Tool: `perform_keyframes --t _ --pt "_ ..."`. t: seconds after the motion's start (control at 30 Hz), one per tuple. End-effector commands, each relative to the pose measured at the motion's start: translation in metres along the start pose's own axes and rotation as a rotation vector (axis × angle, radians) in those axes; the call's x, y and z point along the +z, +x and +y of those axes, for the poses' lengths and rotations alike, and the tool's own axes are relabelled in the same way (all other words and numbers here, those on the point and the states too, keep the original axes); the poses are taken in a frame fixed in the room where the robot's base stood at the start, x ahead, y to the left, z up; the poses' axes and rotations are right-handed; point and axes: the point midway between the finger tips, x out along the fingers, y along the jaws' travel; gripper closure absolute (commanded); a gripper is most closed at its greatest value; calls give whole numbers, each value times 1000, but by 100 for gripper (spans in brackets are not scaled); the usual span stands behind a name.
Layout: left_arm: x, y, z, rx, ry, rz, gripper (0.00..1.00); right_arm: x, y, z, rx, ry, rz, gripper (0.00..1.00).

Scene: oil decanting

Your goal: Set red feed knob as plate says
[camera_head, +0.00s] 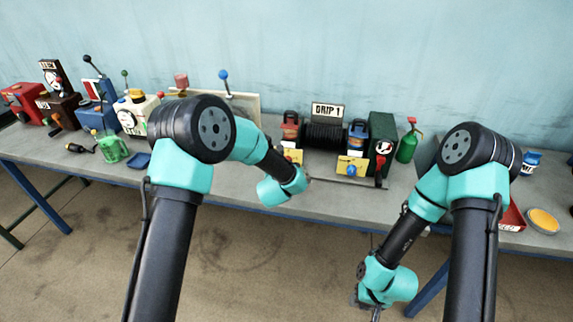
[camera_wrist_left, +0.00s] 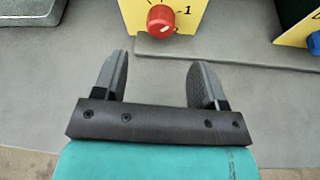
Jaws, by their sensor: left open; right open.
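The red feed knob (camera_wrist_left: 160,20) sits on a yellow dial face (camera_wrist_left: 187,14) with black marks; a "1" and part of a "2" show in the left wrist view. The sign plate (camera_head: 328,110) reads "DRIP 1" in the head view, above the dark machine. My left gripper (camera_wrist_left: 157,60) is open and empty, its fingers pointing toward the red knob, apart from it. In the head view its wrist hides most of the red knob's area. My right gripper (camera_head: 376,312) is open, low in front of the table, away from the knobs.
A blue knob (camera_head: 351,170) on a second yellow dial face stands to the right. Beside it are a dark green box (camera_head: 382,140) with a red-handled part and a green bottle (camera_head: 407,143). More machines and a green jug (camera_head: 113,148) stand left. The bench front is mostly bare.

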Motion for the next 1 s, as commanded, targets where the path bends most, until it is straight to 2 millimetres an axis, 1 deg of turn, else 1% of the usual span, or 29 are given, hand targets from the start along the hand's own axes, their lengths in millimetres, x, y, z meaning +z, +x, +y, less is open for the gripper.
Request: perform_keyframes --t 0.03,0.3,0.5,0.67,0.93,0.97,1.0 --pt "-1 9 0 0 0 1 35 0 0 0 0 0 0 57" --pt "-1 51 0 0 -1 0 35 0 0 0 0 0 0 57" --pt "0 74 0 -1 0 0 35 0 0 0 0 0 0 57" --pt "0 82 0 -1 0 0 35 0 0 0 0 0 0 57" --pt "0 82 0 -1 0 1 35 0 0 0 0 0 0 57" --pt "0 82 0 -1 0 0 36 0 0 0 0 0 0 57" --pt "0 82 0 -1 0 0 40 0 0 0 0 0 0 57"
